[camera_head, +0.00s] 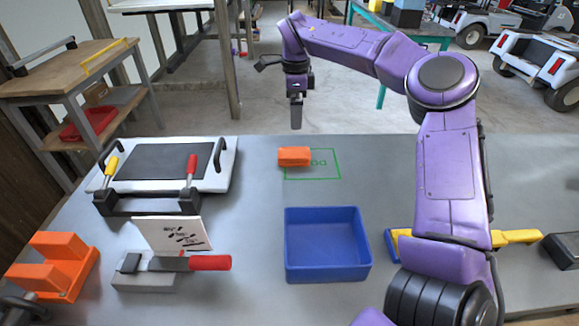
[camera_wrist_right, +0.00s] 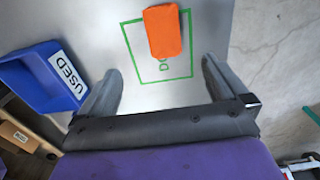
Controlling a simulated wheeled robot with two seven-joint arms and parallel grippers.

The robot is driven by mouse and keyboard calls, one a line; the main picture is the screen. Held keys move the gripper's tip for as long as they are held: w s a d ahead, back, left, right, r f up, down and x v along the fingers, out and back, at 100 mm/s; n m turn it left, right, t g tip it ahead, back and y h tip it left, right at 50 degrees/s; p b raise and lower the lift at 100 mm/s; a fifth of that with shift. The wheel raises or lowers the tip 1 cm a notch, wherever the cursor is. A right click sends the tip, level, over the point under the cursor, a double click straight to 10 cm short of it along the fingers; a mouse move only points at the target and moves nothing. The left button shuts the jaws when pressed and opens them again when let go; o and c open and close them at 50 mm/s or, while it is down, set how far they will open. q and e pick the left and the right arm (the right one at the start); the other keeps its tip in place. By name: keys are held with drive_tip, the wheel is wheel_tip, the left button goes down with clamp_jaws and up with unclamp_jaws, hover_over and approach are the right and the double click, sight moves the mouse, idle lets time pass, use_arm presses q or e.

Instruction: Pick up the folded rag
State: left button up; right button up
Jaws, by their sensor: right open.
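The folded rag (camera_head: 294,156) is an orange block-shaped bundle on the grey table. It lies partly over the upper left of a green outlined rectangle (camera_head: 325,164) with lettering in it. My right gripper (camera_head: 296,115) hangs above the table's far edge, just beyond the rag and apart from it. In the right wrist view the rag (camera_wrist_right: 163,32) shows ahead of the spread fingers of my right gripper (camera_wrist_right: 160,85), with nothing between them. My left gripper is not in view.
A blue bin (camera_head: 327,246) labelled USED stands nearer on the table. A hinged white panel (camera_head: 215,165) with red and yellow handles stands left. A red-handled tool (camera_head: 205,263), a card (camera_head: 172,234) and orange blocks (camera_head: 58,262) are near left. A yellow-handled tool (camera_head: 515,237) lies right.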

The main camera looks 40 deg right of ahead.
drive_tip(key=b, duration=0.3)
hover_over(294, 152)
wheel_tip(294, 152, down, 4)
drive_tip(key=f, duration=0.5)
drive_tip(key=shift+s+f+b, duration=0.25)
drive_tip(key=shift+f+b, duration=0.05)
drive_tip(key=shift+f, duration=0.05)
drive_tip(key=f, duration=0.5)
drive_tip(key=shift+w+b, duration=0.3)
drive_tip(key=shift+w, duration=0.05)
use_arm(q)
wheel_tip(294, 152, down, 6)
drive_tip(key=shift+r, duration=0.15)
use_arm(e)
drive_tip(key=c, duration=1.1)
